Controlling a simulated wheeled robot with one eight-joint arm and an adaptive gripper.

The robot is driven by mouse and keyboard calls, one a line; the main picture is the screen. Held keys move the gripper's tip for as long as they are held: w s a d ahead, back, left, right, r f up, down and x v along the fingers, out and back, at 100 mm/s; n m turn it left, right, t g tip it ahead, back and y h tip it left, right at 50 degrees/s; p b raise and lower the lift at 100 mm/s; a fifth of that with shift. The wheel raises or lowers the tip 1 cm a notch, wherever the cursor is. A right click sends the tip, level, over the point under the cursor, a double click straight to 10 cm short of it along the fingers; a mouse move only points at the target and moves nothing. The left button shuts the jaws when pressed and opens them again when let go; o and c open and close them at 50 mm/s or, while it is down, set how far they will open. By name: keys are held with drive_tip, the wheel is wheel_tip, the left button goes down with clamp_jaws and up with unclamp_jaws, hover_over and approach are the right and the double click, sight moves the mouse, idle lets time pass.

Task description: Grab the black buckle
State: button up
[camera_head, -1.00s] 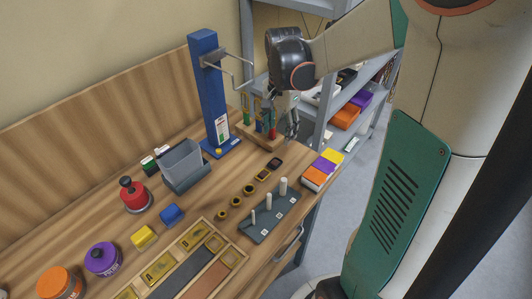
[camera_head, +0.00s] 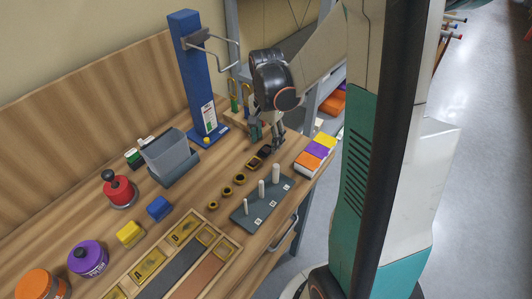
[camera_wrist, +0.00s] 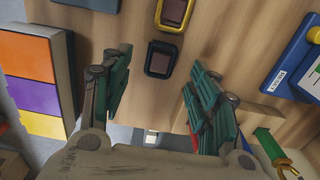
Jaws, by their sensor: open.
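The black buckle (camera_wrist: 160,76), a rounded rectangular frame, lies flat on the wooden bench. In the wrist view it sits between my open finger pads, beyond the tips and apart from them. My gripper (camera_wrist: 158,62) is empty. In the head view the gripper (camera_head: 273,143) hangs just above the bench, and the black buckle (camera_head: 264,152) shows close by its fingertips, partly hidden. A yellow-rimmed buckle (camera_wrist: 160,14) lies next to the black one, and also shows in the head view (camera_head: 253,163).
A grey peg stand (camera_head: 250,211) and black rings (camera_head: 226,191) lie nearby. Orange, purple and yellow boxes (camera_head: 315,152) stand at the bench edge. A tool holder (camera_head: 238,116) is behind the gripper, beside a blue post (camera_head: 196,85). A grey bin (camera_head: 170,153) stands left.

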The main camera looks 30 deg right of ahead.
sight(266, 150)
wheel_tip(266, 150, down, 3)
drive_tip(key=shift+f+b, duration=0.2)
drive_tip(key=shift+b, duration=0.35)
drive_tip(key=shift+r, duration=0.1)
drive_tip(key=c, duration=1)
